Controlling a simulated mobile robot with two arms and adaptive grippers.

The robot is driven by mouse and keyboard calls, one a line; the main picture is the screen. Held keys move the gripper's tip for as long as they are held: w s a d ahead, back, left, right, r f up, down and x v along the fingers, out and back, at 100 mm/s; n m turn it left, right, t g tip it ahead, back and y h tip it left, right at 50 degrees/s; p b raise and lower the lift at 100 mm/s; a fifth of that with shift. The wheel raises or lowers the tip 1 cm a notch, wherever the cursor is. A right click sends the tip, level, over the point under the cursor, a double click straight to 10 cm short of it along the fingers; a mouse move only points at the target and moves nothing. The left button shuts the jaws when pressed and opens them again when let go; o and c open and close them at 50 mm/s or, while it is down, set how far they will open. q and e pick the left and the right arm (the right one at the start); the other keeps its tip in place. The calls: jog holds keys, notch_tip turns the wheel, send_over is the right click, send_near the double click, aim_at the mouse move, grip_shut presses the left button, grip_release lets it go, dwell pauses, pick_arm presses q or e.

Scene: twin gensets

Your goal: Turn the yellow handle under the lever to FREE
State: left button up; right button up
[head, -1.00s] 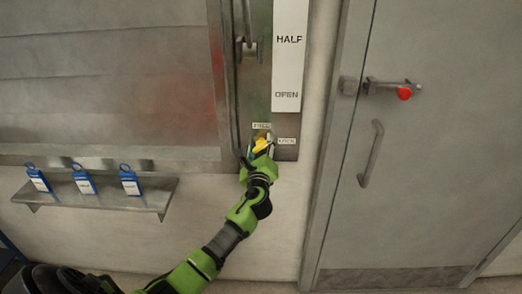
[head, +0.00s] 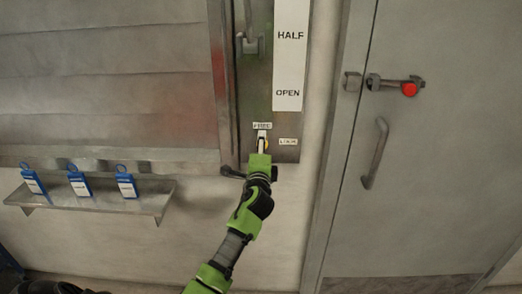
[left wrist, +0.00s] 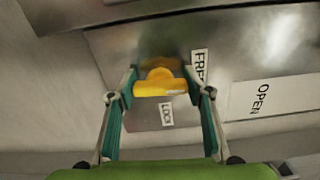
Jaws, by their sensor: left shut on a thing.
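The yellow handle (head: 266,143) is on the steel plate below the lever (head: 250,44); my gripper hides most of it in the head view. In the left wrist view the yellow handle (left wrist: 160,80) lies between the two fingers. My left gripper (head: 262,139) is shut on it and also shows in the left wrist view (left wrist: 162,84). The FREE label (head: 262,126) is just above the gripper tip, and the LOCK label (head: 288,142) is to its right. The handle's exact pointing direction is hard to tell. My right gripper is out of view.
A white strip reading HALF and OPEN (head: 290,60) is above the labels. A shelf (head: 150,205) with blue padlock-like tags (head: 79,184) is at the left. A grey door (head: 430,180) with a red-knobbed latch (head: 409,89) is at the right.

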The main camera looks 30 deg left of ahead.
pick_arm(q)
jog(key=shift+n, duration=0.6)
jog(key=o, duration=1.1)
jog(key=v, duration=1.2)
jog(key=shift+f, duration=0.1)
